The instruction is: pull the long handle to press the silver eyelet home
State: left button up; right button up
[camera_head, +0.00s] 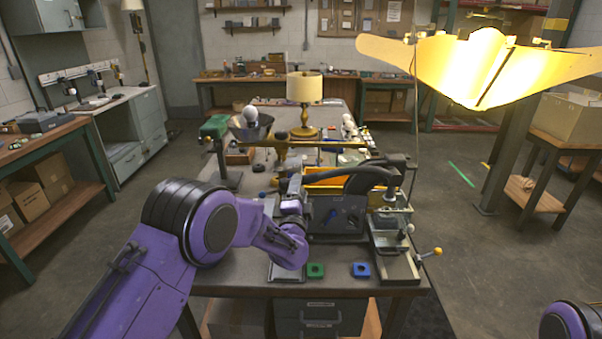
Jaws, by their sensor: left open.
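A press (388,222) stands at the right front of the workbench, with a dark curved arm (372,172) over it. A short rod with a yellow-orange knob (438,251) sticks out at its right side. I cannot tell for sure which part is the long handle. The silver eyelet is too small to make out. My left gripper (292,200) is left of the dark machine box, apart from the press. It is open, with its fingers small and partly hidden by my purple arm. My right gripper is out of view; only a purple arm part shows at the bottom right.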

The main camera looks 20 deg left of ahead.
pick_arm(q)
jog(key=p+x, duration=0.1)
jog(key=x, duration=0.5)
grip_shut()
